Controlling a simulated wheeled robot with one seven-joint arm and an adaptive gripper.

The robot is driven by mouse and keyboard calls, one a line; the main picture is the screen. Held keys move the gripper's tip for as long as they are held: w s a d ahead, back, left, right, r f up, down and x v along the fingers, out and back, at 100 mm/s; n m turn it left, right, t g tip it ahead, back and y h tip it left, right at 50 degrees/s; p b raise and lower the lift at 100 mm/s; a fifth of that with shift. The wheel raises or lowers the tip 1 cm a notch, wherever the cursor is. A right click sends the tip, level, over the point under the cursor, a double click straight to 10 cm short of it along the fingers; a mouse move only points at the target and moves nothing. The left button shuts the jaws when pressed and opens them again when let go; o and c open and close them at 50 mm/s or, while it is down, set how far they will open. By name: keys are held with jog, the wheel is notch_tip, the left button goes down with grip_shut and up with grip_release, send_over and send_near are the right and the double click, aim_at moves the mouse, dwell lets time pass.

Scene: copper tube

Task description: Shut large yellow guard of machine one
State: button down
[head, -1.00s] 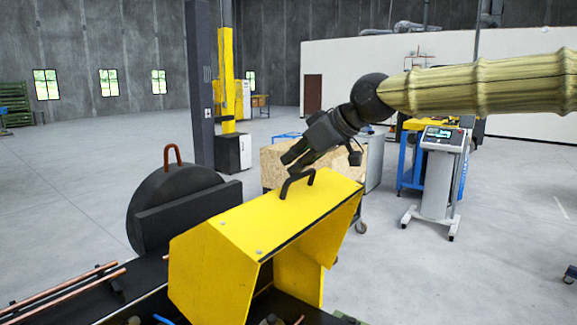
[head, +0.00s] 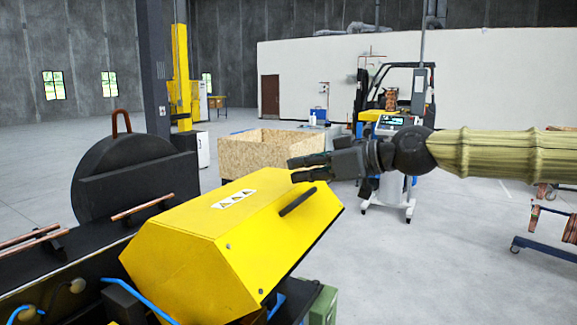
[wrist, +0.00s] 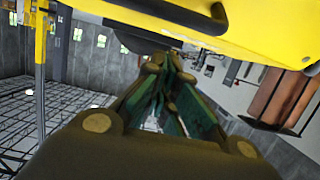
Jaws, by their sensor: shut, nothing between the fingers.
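The large yellow guard (head: 225,232) sits low over the black machine bed in the head view. Its top face carries warning triangles (head: 234,199), and a black bar handle (head: 297,201) is on its sloping right face. My gripper (head: 292,170) is shut and empty, just above and behind the handle, apart from it in the picture. In the wrist view the guard (wrist: 265,30) crosses the top, with a black handle (wrist: 205,20) near its middle. My dark fingers (wrist: 165,85) point away below it. The guard's lower far edge is hidden.
A black round housing (head: 125,165) with a copper-coloured handle stands left of the guard. Copper tubes (head: 30,240) lie on the bed. A wooden crate (head: 265,155), a console (head: 390,190) and a forklift are behind.

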jog(key=d+f+b, duration=0.1)
jog(key=f+b, duration=0.8)
jog(key=f, duration=0.8)
jog(key=s+d+f+b, duration=0.1)
jog(key=d+f+b, duration=0.1)
jog(key=f+b, duration=0.7)
jog(key=shift+s+d+f, duration=0.15)
jog(key=shift+s+f, duration=0.1)
jog(key=shift+f, duration=3.7)
jog(key=shift+r, duration=0.1)
